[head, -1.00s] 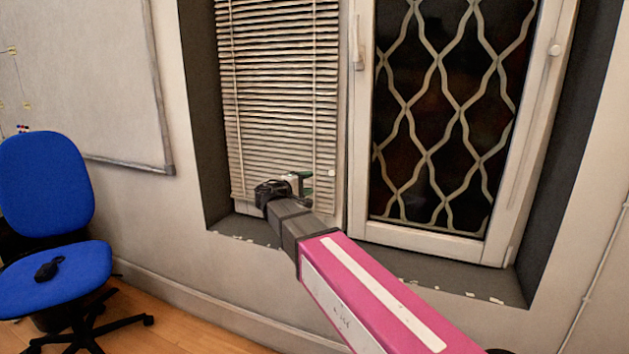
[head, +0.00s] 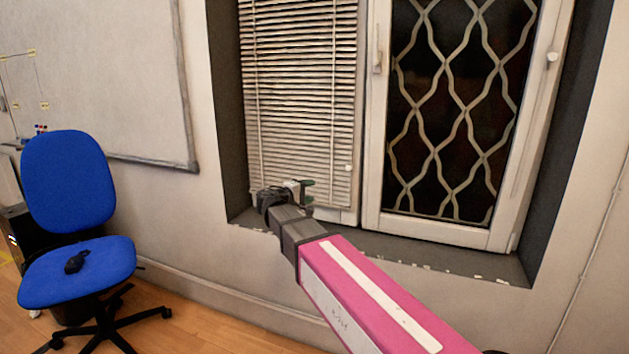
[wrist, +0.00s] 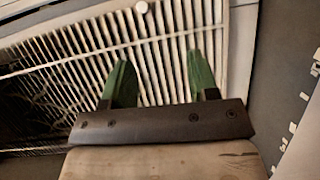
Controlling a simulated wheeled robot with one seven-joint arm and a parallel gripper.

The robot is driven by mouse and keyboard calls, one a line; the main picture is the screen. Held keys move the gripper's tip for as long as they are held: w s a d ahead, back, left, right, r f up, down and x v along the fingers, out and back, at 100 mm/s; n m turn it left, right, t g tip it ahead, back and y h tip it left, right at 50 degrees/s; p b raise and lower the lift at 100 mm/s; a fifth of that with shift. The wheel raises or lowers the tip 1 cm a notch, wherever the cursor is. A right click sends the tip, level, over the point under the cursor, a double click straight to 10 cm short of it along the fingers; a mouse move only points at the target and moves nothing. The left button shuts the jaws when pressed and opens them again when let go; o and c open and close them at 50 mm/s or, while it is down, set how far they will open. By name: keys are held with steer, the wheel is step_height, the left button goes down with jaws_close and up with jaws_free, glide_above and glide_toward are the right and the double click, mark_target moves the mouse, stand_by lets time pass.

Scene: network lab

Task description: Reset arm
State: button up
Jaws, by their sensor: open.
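My arm reaches out from the bottom right of the head view, with its pink link toward the camera. My gripper (head: 308,190) is at the far end of it, in front of the lower part of the window blind (head: 302,100). In the wrist view my gripper (wrist: 161,85) shows two green fingers spread apart, with nothing between them. The slats of the blind (wrist: 160,45) show behind the fingers.
A blue office chair (head: 70,180) with a small black object (head: 75,262) on its seat stands at the left. A window with a wavy grille (head: 455,120) and a grey sill (head: 420,248) is ahead. A whiteboard (head: 110,75) hangs on the wall. Wooden floor (head: 190,325) shows at the lower left.

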steer(key=s+d+f+m+g+y, duration=0.2)
steer(key=s+d+f+g, duration=0.15)
steer(key=d+f, duration=0.45)
steer(key=s+d+f+m+g+y, duration=0.1)
steer(key=s+d+f+g+y, duration=0.2)
steer(key=d+f, duration=0.55)
steer(key=s+d+f+m+g+y, duration=0.2)
steer(key=s+f+m+y, duration=0.1)
steer(key=s+f, duration=0.5)
steer(key=s+d+f+m+g+y, duration=0.2)
steer(key=s+f+g+y, duration=0.1)
steer(key=s+f, duration=0.4)
steer(key=shift+s+d+f+m+y, duration=0.4)
steer(key=shift+f+y, duration=0.1)
steer(key=shift+y, duration=0.2)
steer(key=shift+g, duration=0.25)
stand_by(0.5)
